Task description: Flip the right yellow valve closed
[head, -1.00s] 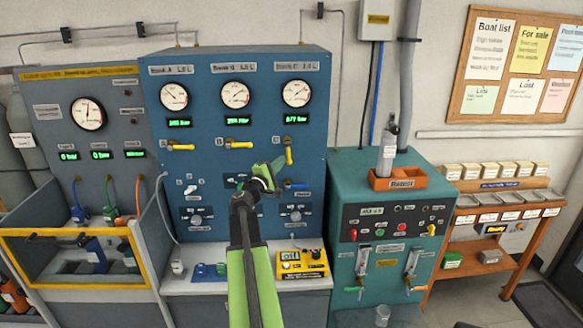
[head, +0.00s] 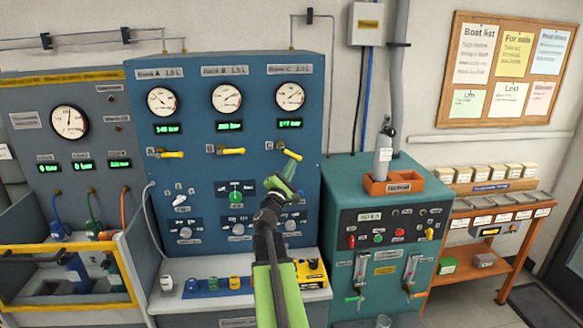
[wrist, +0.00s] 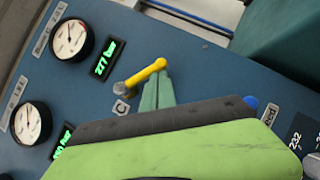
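The right yellow valve (head: 292,154) is on the blue panel, under the right gauge. Its handle slants down to the right in the head view. In the wrist view the yellow handle (wrist: 146,75) runs from a metal pivot at its lower left. My gripper (head: 291,167) is just below the handle in the head view. In the wrist view its green fingers (wrist: 158,82) lie together, with tips at the handle's edge. They look in contact, with nothing seen between them. The left yellow valve (head: 171,155) and middle yellow valve (head: 232,151) have level handles.
Three gauges with green displays sit above the valves; the right display (head: 289,124) is lit. Knobs and switches (head: 237,229) are lower on the panel. A teal cabinet (head: 340,190) with an orange tray (head: 393,186) stands to the right. A yellow box (head: 312,273) sits on the ledge.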

